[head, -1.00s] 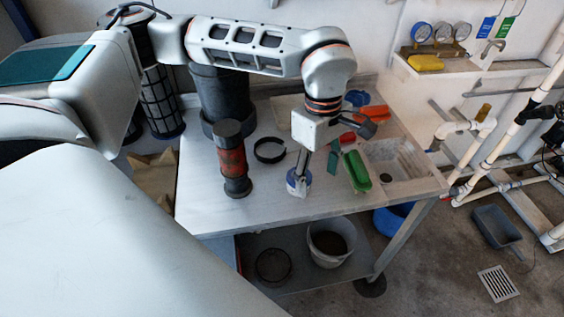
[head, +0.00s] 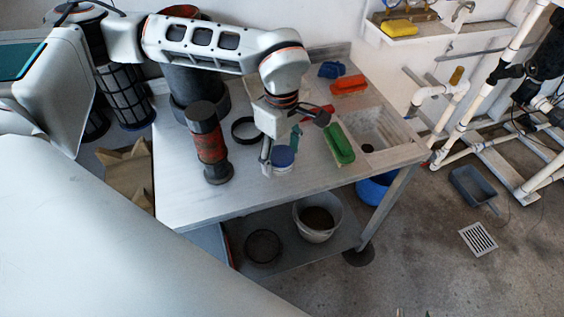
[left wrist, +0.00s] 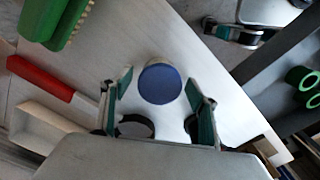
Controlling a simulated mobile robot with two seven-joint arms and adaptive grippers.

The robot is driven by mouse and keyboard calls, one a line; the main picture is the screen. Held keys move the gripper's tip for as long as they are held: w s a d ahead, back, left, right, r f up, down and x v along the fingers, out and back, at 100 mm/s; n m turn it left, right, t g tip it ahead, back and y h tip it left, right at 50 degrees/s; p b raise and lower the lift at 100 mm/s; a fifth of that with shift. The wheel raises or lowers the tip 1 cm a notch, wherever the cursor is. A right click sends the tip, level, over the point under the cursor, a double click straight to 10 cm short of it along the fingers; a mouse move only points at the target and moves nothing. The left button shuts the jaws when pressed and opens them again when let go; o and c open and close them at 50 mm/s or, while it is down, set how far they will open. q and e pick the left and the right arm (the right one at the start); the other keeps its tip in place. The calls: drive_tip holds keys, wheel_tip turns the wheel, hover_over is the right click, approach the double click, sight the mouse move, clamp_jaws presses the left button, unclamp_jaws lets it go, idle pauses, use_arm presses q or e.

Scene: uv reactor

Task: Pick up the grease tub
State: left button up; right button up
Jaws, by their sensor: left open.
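The grease tub (head: 283,161) is a short white tub with a blue lid, standing upright on the bench (head: 225,205). In the left wrist view its blue lid (left wrist: 160,83) lies between and slightly beyond my fingertips. My left gripper (head: 281,150) points down at the tub. It is open, with one finger to the tub's left and the teal-padded other finger behind it to the right. In the left wrist view the open fingers (left wrist: 159,80) flank the lid with gaps on both sides. I cannot tell how far down they reach. My right gripper is not in view.
A black and red cylinder (head: 209,145) stands left of the tub, with a black ring (head: 245,130) behind. A green brush (head: 338,144) lies to the right, before the sink (head: 372,135). Orange (head: 348,85) and blue (head: 331,69) items lie at the back. The front bench is clear.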

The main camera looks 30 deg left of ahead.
use_arm(q)
drive_tip(key=shift+f, duration=0.25)
drive_tip(key=c, duration=1.2)
drive_tip(key=shift+r, duration=0.1)
